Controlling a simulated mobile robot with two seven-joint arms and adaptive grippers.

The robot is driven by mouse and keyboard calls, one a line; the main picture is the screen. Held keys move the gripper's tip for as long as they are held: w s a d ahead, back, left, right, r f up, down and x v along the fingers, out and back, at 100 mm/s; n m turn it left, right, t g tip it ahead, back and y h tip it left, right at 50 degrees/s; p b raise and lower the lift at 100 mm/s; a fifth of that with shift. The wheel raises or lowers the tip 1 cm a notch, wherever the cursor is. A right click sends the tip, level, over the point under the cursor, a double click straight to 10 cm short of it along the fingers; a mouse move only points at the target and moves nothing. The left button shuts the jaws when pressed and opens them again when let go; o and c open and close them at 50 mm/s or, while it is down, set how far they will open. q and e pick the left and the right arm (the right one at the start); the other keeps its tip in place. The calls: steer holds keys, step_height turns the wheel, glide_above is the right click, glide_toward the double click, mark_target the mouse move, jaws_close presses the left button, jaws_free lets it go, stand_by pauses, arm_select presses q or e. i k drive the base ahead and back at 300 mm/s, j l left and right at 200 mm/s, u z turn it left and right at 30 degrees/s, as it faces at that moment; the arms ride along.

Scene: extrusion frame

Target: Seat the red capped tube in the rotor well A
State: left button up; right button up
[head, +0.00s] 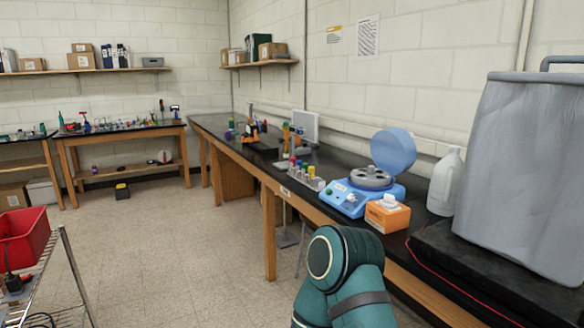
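A blue centrifuge (350,198) stands on the black bench at the right with its round lid (394,152) raised. Its grey rotor (370,178) is exposed, but the wells are too small to tell apart or read as A. A tube with a red cap (292,161) stands upright at the far end of a grey tube rack (306,182), left of the centrifuge. Neither gripper is in view. Only a teal link of one of my arms shows at the bottom, in front of the bench.
Other tubes with blue, green and yellow caps share the rack. An orange tissue box (387,215) sits close in front of the centrifuge. A white jug (445,182) and a large grey container (525,170) stand to the right. A red bin (24,238) is at left. The middle floor is open.

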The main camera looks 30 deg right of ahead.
mark_target(370, 177)
steer(key=z, duration=1.5)
steer(key=i+j+u, duration=0.6)
steer(key=i+u, duration=0.2)
steer(key=i+j+u, duration=0.15)
steer(key=i, duration=0.5)
steer(key=i+j+u, duration=0.15)
steer(key=i, duration=0.5)
steer(key=i+z, duration=0.25)
steer(key=z, duration=0.2)
steer(key=i+j+z, duration=0.2)
steer(key=z, duration=0.25)
steer(key=i+j+z, duration=0.25)
steer(key=z, duration=0.2)
steer(key=i+j+z, duration=0.2)
steer(key=z, duration=0.25)
steer(key=i+j+z, duration=0.1)
steer(key=j+z, duration=0.35)
